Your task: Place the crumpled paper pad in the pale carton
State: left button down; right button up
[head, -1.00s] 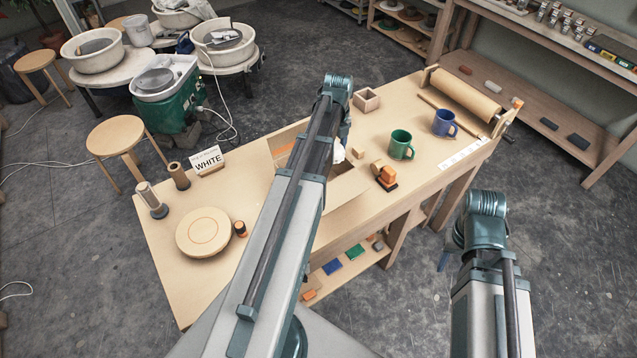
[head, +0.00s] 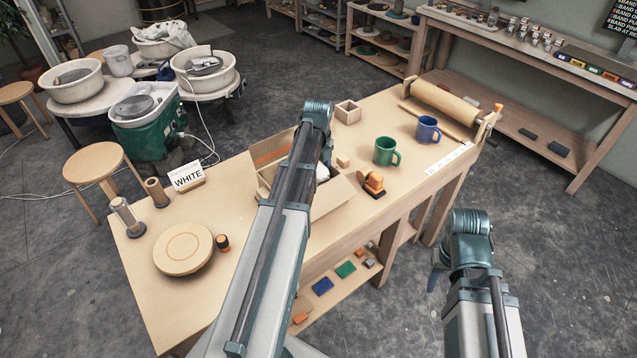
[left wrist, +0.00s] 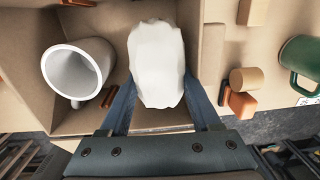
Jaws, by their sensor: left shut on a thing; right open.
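The crumpled paper pad (left wrist: 157,65) is white and lumpy. My left gripper (left wrist: 160,95) is shut on it, with a finger on either side. In the left wrist view, the pad hangs over the opening of the pale carton (left wrist: 25,85), near its right wall; its exact height above the floor is unclear. In the head view, the carton (head: 338,207) stands open with flaps spread, partly hidden by my left arm, and a little of the pad (head: 323,173) shows beside the arm. My right gripper (head: 437,272) is open and empty, off the table's front side, mostly hidden by its wrist.
A white cup (left wrist: 76,72) is in the carton, left of the pad. Right of the carton are an orange-and-wood tool (head: 374,182), a green mug (head: 385,151) and a blue mug (head: 427,130). A round board (head: 183,250) and a WHITE sign (head: 187,177) are at left.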

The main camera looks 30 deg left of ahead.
aim_at(318, 182)
pick_arm(q)
jog(key=f, duration=0.1)
jog(key=s+f, duration=0.1)
jog(key=f, duration=0.1)
jog(key=shift+s+d+g+b, duration=0.2)
jog(key=shift+s+g+b, duration=0.1)
jog(key=shift+w+a+f, duration=0.25)
jog(key=shift+w+f, duration=0.25)
jog(key=shift+w, duration=0.05)
jog(key=shift+w+a+f, duration=0.25)
jog(key=shift+w+f, duration=0.2)
jog(key=shift+w, duration=0.35)
jog(key=shift+s+d+r, duration=0.4)
jog(key=shift+s+r, duration=0.15)
jog(key=shift+r, duration=0.1)
jog(key=shift+w+a+f, duration=0.25)
jog(key=shift+w+f, duration=0.05)
jog(key=shift+f, duration=0.3)
pick_arm(e)
jog(key=f, duration=0.1)
jog(key=w+f, duration=0.1)
jog(key=f, duration=0.2)
jog(key=shift+w+a, duration=0.35)
